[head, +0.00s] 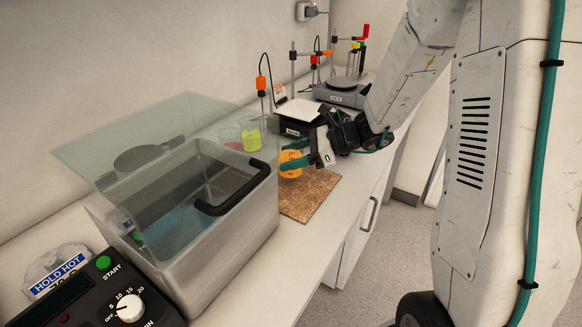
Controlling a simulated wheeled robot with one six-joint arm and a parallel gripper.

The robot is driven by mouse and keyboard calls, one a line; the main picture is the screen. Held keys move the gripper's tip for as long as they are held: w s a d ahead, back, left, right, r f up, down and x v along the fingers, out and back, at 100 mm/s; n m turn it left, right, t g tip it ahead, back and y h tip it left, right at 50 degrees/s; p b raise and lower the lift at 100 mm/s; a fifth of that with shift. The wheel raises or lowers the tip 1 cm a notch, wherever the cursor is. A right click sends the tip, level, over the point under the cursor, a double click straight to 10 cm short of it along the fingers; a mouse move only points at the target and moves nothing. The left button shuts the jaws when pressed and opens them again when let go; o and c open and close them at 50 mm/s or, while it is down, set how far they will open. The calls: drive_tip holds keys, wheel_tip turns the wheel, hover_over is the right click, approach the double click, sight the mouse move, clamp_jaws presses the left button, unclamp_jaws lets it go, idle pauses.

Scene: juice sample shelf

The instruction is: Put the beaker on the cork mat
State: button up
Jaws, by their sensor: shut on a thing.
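A small beaker with orange contents (290,172) is between the teal fingers of my gripper (293,155), which is shut on it. The brown cork mat (312,196) lies flat on the bench, right of the metal bath. The beaker appears over the far left part of the mat. I cannot tell whether its base touches the mat or hangs just above it. The fingers hide part of the beaker, and the bath's lid and handle hide the mat's left side.
A metal water bath (250,222) with a raised clear lid (110,145) stands close on the left. Beakers with yellow (251,140) and red (231,139) contents stand behind the mat. A balance (297,112) and hotplate (345,92) are farther back. The bench edge is on the right.

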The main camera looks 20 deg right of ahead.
drive_tip(key=shift+a+f, duration=0.1)
drive_tip(key=shift+f, duration=1.65)
drive_tip(key=o, duration=1.1)
drive_tip(key=shift+f, duration=0.2)
